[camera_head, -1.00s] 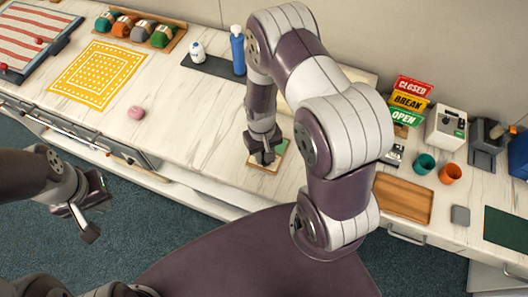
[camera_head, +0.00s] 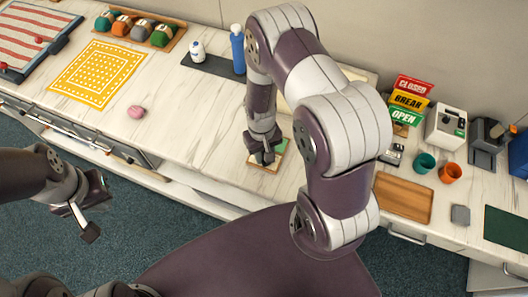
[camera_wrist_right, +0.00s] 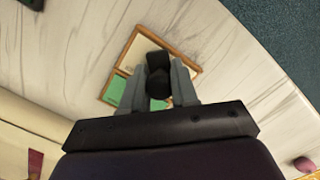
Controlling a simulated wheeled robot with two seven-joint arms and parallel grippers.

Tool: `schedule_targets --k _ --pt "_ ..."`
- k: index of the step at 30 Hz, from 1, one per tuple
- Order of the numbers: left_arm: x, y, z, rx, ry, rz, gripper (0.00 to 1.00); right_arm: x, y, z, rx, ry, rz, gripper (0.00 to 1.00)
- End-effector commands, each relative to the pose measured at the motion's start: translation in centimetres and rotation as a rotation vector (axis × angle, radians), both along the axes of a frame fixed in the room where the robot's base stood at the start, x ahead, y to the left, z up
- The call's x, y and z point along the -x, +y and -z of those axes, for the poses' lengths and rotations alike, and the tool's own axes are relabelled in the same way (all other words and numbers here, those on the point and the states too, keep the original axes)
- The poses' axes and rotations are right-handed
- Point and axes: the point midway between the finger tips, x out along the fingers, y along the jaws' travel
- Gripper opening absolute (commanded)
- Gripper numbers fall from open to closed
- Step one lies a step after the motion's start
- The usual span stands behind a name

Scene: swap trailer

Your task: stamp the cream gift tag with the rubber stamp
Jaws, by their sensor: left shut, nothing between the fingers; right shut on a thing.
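My right gripper (camera_head: 263,157) points down over a small wood-edged tray (camera_head: 263,170) on the counter. It is shut on a black rubber stamp (camera_wrist_right: 158,75), which shows between the fingers in the right wrist view. The tray also shows there (camera_wrist_right: 183,58), with a green pad (camera_wrist_right: 117,90) in one part and a pale area in the larger part. I cannot tell whether that pale area is the cream gift tag, or whether the stamp touches anything; the gripper hides much of it. My left gripper (camera_head: 88,222) is shut and empty, off the counter's front edge.
A pink lump (camera_head: 136,112) and a yellow patterned cloth (camera_head: 97,73) lie to the left. A blue bottle (camera_head: 238,50) stands behind. To the right are a wooden tray (camera_head: 403,198) and teal and orange cups (camera_head: 450,173).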

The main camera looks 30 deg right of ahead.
Motion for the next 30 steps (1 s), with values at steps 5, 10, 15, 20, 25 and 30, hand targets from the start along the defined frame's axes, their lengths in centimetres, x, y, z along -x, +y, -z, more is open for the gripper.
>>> schedule_targets --k 5,10,15,20,25,30 --pt "0.0 0.0 0.0 0.0 0.0 0.0 0.0 0.1 0.0 0.1 0.0 0.003 0.0 0.09" --pt "0.0 0.0 -0.3 0.0 0.0 0.0 0.0 0.1 0.0 -0.3 0.0 0.003 0.0 0.09" --pt "0.0 0.0 -2.1 0.0 0.0 0.0 0.0 0.1 0.0 -2.2 0.0 0.003 0.0 0.09" --pt "0.0 0.0 -3.7 0.0 0.0 0.0 0.0 0.1 0.0 -4.0 0.0 0.002 0.0 0.09" --pt "0.0 0.0 -5.4 0.0 0.0 0.0 0.0 0.0 0.0 -5.9 0.0 0.001 0.0 0.09" --pt "0.0 0.0 -6.6 0.0 0.0 0.0 0.0 0.0 0.0 -7.2 0.0 0.001 0.0 0.09"
